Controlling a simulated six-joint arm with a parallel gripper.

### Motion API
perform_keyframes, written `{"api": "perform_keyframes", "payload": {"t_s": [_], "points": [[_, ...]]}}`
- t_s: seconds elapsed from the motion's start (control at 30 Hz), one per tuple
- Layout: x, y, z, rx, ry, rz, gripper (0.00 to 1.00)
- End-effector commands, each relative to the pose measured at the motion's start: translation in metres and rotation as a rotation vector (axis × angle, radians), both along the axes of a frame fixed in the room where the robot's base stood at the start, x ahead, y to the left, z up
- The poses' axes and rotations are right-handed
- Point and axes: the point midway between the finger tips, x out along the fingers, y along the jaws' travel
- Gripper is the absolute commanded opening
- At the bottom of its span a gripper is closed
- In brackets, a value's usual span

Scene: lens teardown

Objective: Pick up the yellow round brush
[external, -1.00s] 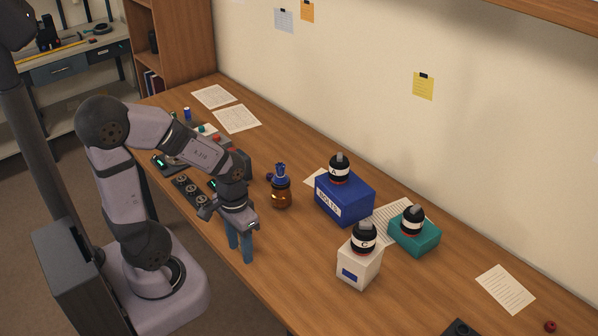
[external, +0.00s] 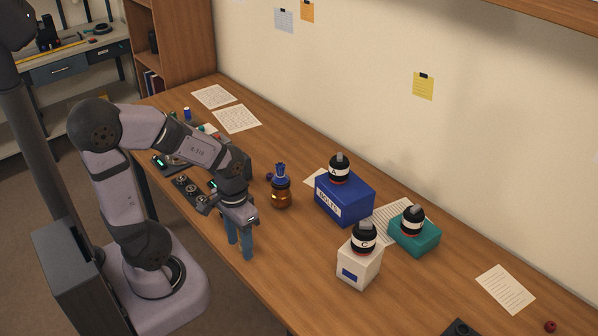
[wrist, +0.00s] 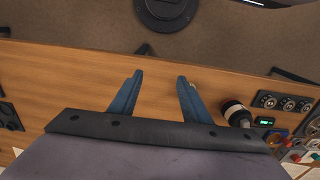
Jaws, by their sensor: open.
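I cannot make out a yellow round brush for certain in either view. In the external view my gripper (external: 240,248) is open, blue fingers pointing down over the near edge of the wooden table (external: 300,268). In the wrist view my gripper (wrist: 160,78) shows its two fingers apart with bare wood between them.
An amber bottle (external: 281,194) stands right of my gripper. Farther right are a blue box (external: 345,199), a white box (external: 358,270) and a teal box (external: 414,238), each topped by a black bottle. A black-and-white bottle (wrist: 236,112) is near the right finger.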

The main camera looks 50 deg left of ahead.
Motion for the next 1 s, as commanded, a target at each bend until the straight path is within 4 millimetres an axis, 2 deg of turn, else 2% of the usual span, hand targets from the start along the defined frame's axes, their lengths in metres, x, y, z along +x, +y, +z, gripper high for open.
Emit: {"api": "perform_keyframes", "payload": {"t_s": [0.23,0.3,0.57,0.77,0.87,1.0], "points": [[0.001,0.000,0.038,0.000,-0.007,0.001,0.43],[-0.007,0.003,0.027,-0.026,0.047,0.069,0.43],[-0.026,0.004,0.011,-0.143,0.208,0.320,0.43],[-0.038,-0.001,0.000,-0.324,0.391,0.631,0.43],[-0.036,-0.006,-0.002,-0.476,0.506,0.840,0.43],[-0.019,-0.004,0.003,-0.741,0.647,1.130,0.43]]}}
